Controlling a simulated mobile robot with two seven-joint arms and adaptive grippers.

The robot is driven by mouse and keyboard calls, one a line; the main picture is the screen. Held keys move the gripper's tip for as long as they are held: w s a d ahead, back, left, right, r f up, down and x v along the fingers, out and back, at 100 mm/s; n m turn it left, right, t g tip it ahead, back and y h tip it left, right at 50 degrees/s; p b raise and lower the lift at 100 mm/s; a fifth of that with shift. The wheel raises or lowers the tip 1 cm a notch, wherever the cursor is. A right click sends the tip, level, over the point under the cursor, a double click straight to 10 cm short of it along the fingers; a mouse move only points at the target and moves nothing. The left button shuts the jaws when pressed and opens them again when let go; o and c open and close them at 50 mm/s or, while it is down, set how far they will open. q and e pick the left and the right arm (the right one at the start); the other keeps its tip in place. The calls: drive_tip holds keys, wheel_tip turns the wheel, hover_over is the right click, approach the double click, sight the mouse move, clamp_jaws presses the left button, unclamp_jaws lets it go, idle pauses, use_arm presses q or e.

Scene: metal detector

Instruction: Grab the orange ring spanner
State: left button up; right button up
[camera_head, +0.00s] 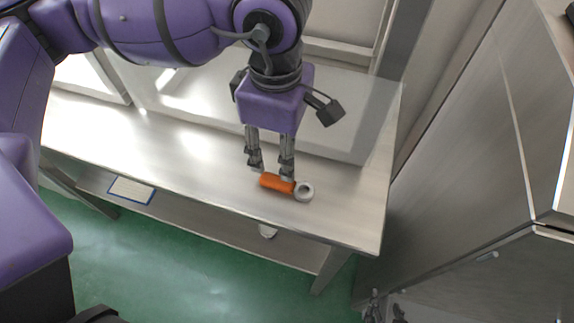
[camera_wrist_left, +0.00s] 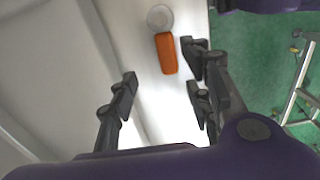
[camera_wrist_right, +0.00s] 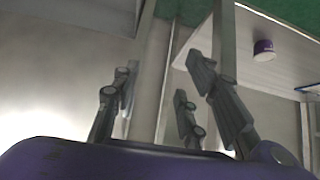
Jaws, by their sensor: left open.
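The orange ring spanner has an orange handle (camera_head: 276,183) and a pale grey ring end (camera_head: 304,191). It lies on the metal table, ring to the right. In the left wrist view the handle (camera_wrist_left: 166,53) shows ahead between the open fingers, with the ring (camera_wrist_left: 160,18) beyond. My left gripper (camera_head: 271,173) points down just above and behind the handle, open and empty. In the head view one finger overlaps the handle's edge; I cannot tell if they touch. My right gripper (camera_head: 387,308) is low at the bottom right, away from the spanner; its fingers (camera_wrist_right: 160,95) are apart and empty.
The metal table (camera_head: 210,185) is mostly bare around the spanner. A transparent panel rises behind it. A large metal cabinet (camera_head: 465,150) stands at the right.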

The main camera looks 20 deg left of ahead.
sight(279, 181)
use_arm(q)
drive_tip(key=f, duration=0.1)
drive_tip(key=s+f, duration=0.1)
drive_tip(key=shift+s+a+f, duration=0.1)
drive_tip(key=shift+s+f, duration=0.1)
drive_tip(key=shift+f, duration=0.15)
wheel_tip(279, 181, down, 4)
drive_tip(key=shift+w+r+p, duration=0.1)
drive_tip(key=shift+r+p, duration=0.05)
drive_tip(key=shift+p, duration=0.15)
drive_tip(key=shift+f, duration=0.5)
drive_tip(key=shift+c, duration=1.1)
drive_tip(key=c, duration=0.8)
clamp_jaws()
use_arm(e)
drive_tip(key=shift+s+a, duration=0.15)
drive_tip(key=shift+s, duration=0.75)
drive_tip(key=shift+w, duration=0.1)
